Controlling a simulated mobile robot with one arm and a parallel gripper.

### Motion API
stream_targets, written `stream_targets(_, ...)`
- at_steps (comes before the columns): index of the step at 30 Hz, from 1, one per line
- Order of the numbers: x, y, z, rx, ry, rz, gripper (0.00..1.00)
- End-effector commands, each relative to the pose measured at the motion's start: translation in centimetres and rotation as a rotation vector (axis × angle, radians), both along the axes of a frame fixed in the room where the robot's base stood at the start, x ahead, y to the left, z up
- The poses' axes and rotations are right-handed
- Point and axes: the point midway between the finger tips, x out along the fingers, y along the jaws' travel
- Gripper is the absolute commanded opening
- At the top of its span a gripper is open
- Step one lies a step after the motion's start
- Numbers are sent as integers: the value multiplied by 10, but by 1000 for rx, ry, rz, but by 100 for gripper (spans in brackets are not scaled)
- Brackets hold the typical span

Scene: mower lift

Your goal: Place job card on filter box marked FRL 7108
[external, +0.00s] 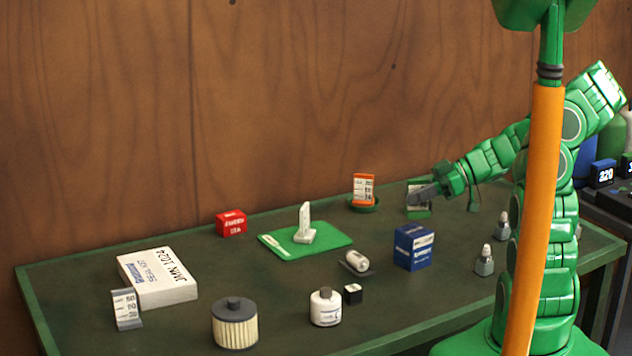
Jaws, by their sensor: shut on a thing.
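My gripper (418,197) is at the back right of the bench, shut on a small pale, card-like piece with a green base (418,211). The fingers cover much of it, so I cannot read it or tell whether it touches the bench. A blue box (413,247) with a white label stands in front of my gripper; its print is too small to read. A small red box (231,223) with white print stands at the back left. A white box (158,277) marked JMN 1024 SEAL KIT lies at the left. I cannot make out FRL 7108 on any box.
A green mat (322,239) bears a white upright piece.

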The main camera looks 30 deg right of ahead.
Motion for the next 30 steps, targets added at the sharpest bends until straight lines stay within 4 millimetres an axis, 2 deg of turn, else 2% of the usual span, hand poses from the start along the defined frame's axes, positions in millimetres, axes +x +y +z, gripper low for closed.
stream_targets(10,3,0,-31,2,4,1,0)
stream_targets(26,3,0,-38,1,0,2,0)
stream_targets(27,3,0,-38,0,1,2,22)
stream_targets(30,3,0,-38,0,1,2,37)
